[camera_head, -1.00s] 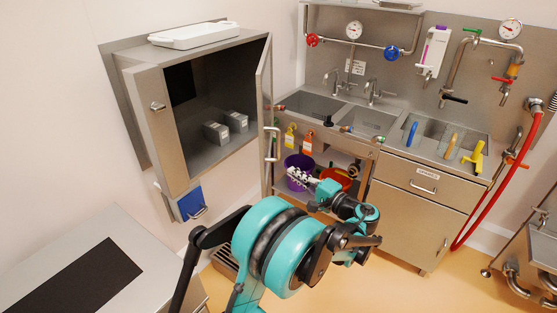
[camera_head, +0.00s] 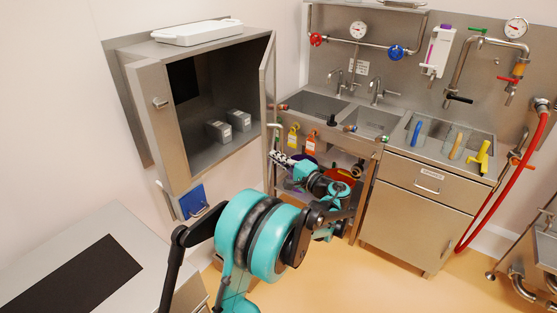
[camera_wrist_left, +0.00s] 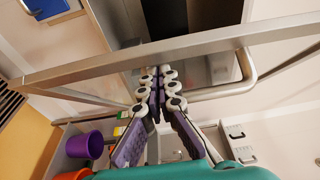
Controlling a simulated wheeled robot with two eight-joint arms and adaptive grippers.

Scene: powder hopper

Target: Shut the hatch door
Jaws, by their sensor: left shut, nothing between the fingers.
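The hatch (camera_head: 157,120) is a steel box on the wall at the left in the head view. Its framed door (camera_head: 268,85) stands open, swung out at the right side of the opening and seen nearly edge-on. The door's bar handle (camera_head: 274,132) is low on it, just above my left gripper (camera_head: 280,158). In the left wrist view my left gripper (camera_wrist_left: 155,88) is shut and empty. Its fingertips are by the door's metal frame (camera_wrist_left: 190,42), with the bar handle (camera_wrist_left: 235,88) to their right. I cannot tell if they touch. My right gripper is not in view.
Two small grey blocks (camera_head: 238,119) are inside the hatch and a white tray (camera_head: 197,32) lies on top. A sink unit (camera_head: 345,110) stands to the right of the door, with a purple bucket (camera_wrist_left: 85,145) beneath. A steel table (camera_head: 150,262) is at the lower left.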

